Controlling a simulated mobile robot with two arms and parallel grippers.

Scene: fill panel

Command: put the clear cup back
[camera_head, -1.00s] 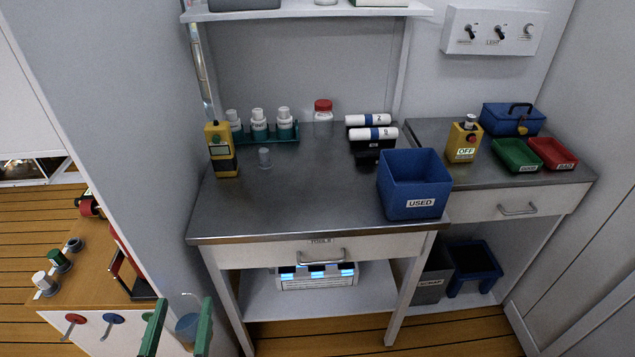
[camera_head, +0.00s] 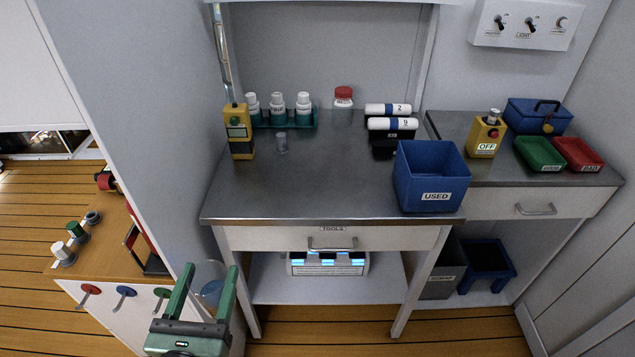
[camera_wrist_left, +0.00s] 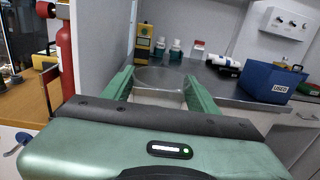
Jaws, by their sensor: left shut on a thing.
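The clear cup (camera_head: 209,288) is see-through with a bluish lower part. It is between the green fingers of my left gripper (camera_head: 210,270), which is shut on it. The gripper holds it in the air in front of the steel bench's (camera_head: 300,190) left front corner. In the left wrist view the cup (camera_wrist_left: 160,78) shows as a wide clear rim between the fingers. The front of the bench is behind it. My right gripper is not in view.
A small clear vessel (camera_head: 282,143) stands on the bench near a yellow device (camera_head: 239,132) and a teal rack (camera_head: 310,117) of white bottles. A blue USED bin (camera_head: 430,180) stands at the bench's right front. The bench's middle is clear. A wall edge runs close on the left.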

